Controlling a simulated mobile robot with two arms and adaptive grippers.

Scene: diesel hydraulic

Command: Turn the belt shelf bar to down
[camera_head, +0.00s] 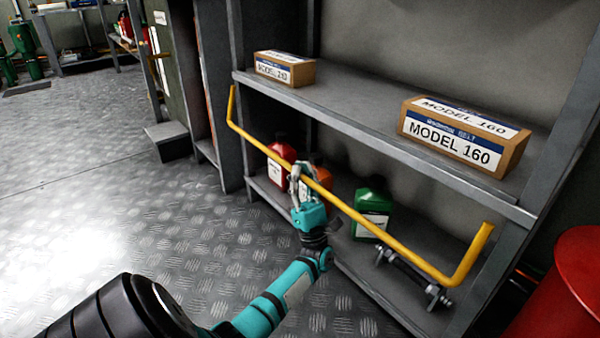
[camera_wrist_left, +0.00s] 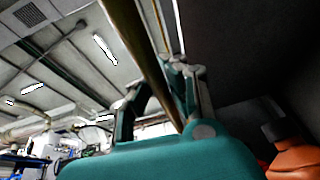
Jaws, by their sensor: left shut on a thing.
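The yellow belt shelf bar (camera_head: 382,238) runs across the front of the grey shelf unit in the head view. Its long part is below the upper shelf board, and its two bent ends rise at the left and right. My left gripper (camera_head: 301,182) is shut on the bar left of its middle, coming from below. In the left wrist view the bar (camera_wrist_left: 139,48) passes between the gripper's fingers (camera_wrist_left: 162,95). My right gripper is not in view.
Two boxes, one (camera_head: 284,69) at left and one marked Model 160 (camera_head: 455,145), stand on the upper shelf (camera_head: 375,130). Below are a red bottle (camera_head: 279,165), a green bottle (camera_head: 372,207) and a metal rod part (camera_head: 412,277). A red drum (camera_head: 570,290) stands at right. Floor at left is clear.

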